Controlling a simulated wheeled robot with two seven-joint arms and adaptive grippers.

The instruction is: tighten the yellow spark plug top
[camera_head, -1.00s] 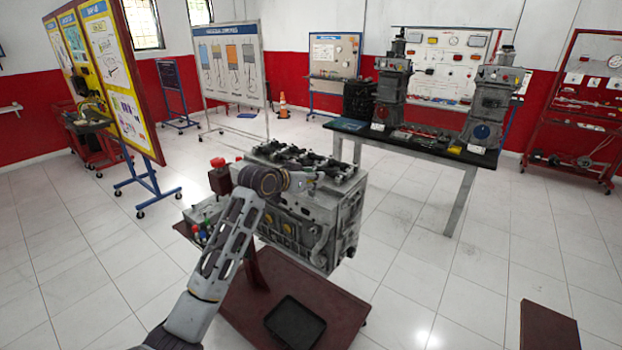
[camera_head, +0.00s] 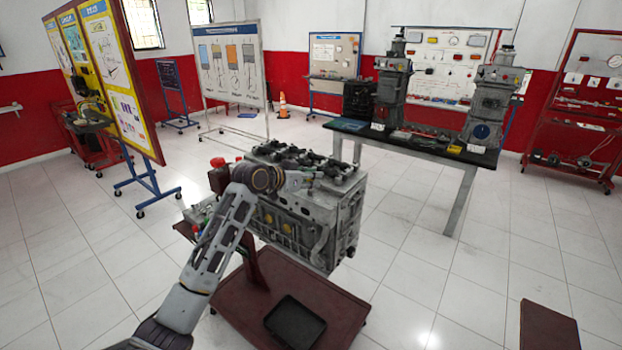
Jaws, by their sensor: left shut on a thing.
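A grey engine block (camera_head: 318,228) sits on a dark red wheeled stand (camera_head: 235,312). My left arm comes in from the lower left, and my left gripper (camera_head: 309,181) is over the engine's top edge. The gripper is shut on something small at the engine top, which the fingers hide. I cannot make out a yellow spark plug top there. Round yellow discs (camera_head: 269,218) show on the engine's near side, below the gripper. My right gripper is not in view.
A black tray (camera_head: 295,322) lies on the stand's base. A dark-topped workbench (camera_head: 430,148) with engine models stands behind to the right. Display boards (camera_head: 232,62) stand at the back and left. A dark red surface (camera_head: 548,328) shows at lower right.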

